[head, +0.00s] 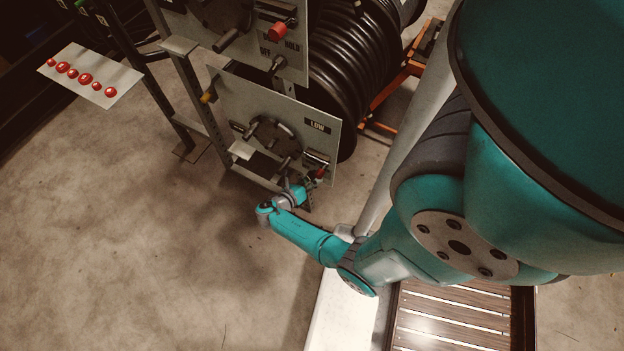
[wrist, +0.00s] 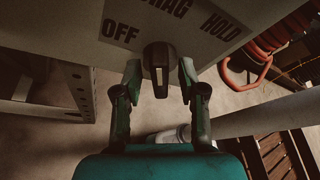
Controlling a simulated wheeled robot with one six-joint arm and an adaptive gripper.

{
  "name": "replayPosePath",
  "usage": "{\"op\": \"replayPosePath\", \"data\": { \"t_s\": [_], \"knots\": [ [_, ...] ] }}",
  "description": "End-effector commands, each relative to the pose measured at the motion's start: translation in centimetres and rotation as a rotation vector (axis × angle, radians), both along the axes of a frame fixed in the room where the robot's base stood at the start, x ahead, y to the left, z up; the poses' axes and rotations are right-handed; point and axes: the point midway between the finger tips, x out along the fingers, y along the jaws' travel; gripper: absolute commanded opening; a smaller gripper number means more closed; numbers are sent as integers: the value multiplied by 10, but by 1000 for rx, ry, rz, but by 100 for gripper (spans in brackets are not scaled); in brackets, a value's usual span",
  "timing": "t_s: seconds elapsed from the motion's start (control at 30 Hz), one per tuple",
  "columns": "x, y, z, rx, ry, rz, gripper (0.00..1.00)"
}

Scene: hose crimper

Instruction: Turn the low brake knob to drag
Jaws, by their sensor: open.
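The low panel (head: 240,105) is a grey plate with a black LOW label (head: 317,127). In the wrist view the low brake knob (wrist: 158,66) is a dark, narrow handle on the panel's lower edge. OFF (wrist: 121,33) is printed to its left, a partly cut-off DRAG (wrist: 172,8) above it and HOLD (wrist: 222,27) to its right. Which end of the knob is its pointer I cannot tell. My gripper (wrist: 159,78) is open, with one finger on each side of the knob; contact is not visible. In the head view my gripper (head: 296,190) is at the panel's lower right, and the knob is not clearly visible there.
An upper panel (head: 292,68) with its own knob (head: 278,66) and red handle (head: 279,31) is above. A black hose reel (head: 345,75) stands behind. A tray of red buttons (head: 90,77) is at left. A steel post (head: 200,100) stands beside the panel. Floor in front is clear.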

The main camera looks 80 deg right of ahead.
Motion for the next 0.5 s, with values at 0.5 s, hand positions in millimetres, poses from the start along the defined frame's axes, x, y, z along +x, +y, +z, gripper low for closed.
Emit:
{"op": "replayPosePath", "data": {
  "t_s": [0.5],
  "knots": [
    [30, 61, 24, 1, -1, 5, 41]
  ]
}}
